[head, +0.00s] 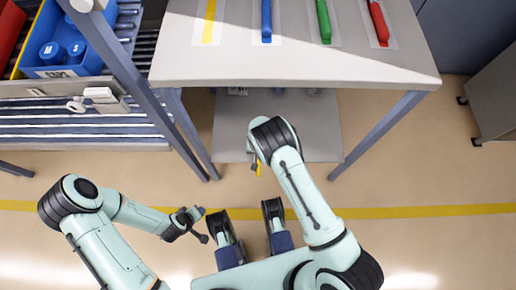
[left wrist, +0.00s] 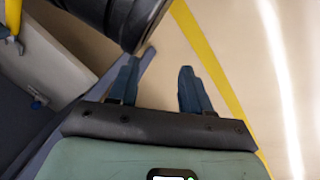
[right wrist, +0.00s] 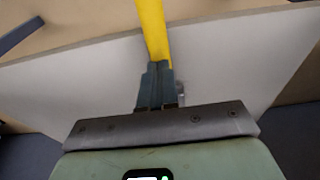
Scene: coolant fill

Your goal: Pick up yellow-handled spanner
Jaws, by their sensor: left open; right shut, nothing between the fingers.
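A yellow handle (right wrist: 154,28), apparently the spanner's, extends away from the tips of my right gripper (right wrist: 157,68) in the right wrist view. The right fingers are closed together with nothing between them. I cannot tell whether they touch the handle. A small bit of yellow (head: 259,168) shows beside the right wrist in the head view, over the lower shelf's front edge; the wrist hides most of that gripper. The rest of the spanner is not clear. My left gripper (left wrist: 158,70) is open and empty above the floor, and it also shows in the head view (head: 202,225).
The table (head: 300,67) carries blue (head: 266,20), green (head: 324,21) and red (head: 379,23) handles on white cards, plus a card with a flat yellow stripe (head: 209,22). Below is a lower shelf (head: 228,125). A blue bin (head: 90,35) stands at left. Table legs flank the shelf.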

